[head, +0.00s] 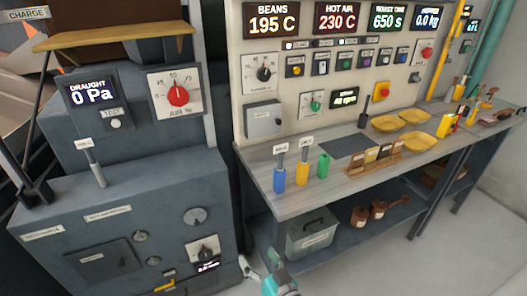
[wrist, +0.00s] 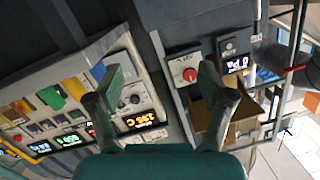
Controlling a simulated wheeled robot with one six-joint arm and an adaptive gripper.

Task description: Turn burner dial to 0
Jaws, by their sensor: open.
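The likely burner dial (head: 264,73) is a black knob on a white plate with a scale, at the upper left of the beige control panel. Its label is too small to read surely, and its pointer setting is unclear. In the wrist view, the picture is turned over and a knob (wrist: 135,99), likely the same one, shows right of the left finger. My gripper (head: 262,275) is low at the bottom edge of the head view, well below and apart from the dial. In the wrist view my gripper (wrist: 161,76) is open and empty.
A red AIR % dial (head: 178,96) is on the grey cabinet at left. Another black dial (head: 205,253) is low on that cabinet. A workbench (head: 285,205) with blue, yellow and green holders juts out below the panel. The floor (head: 390,270) at right is clear.

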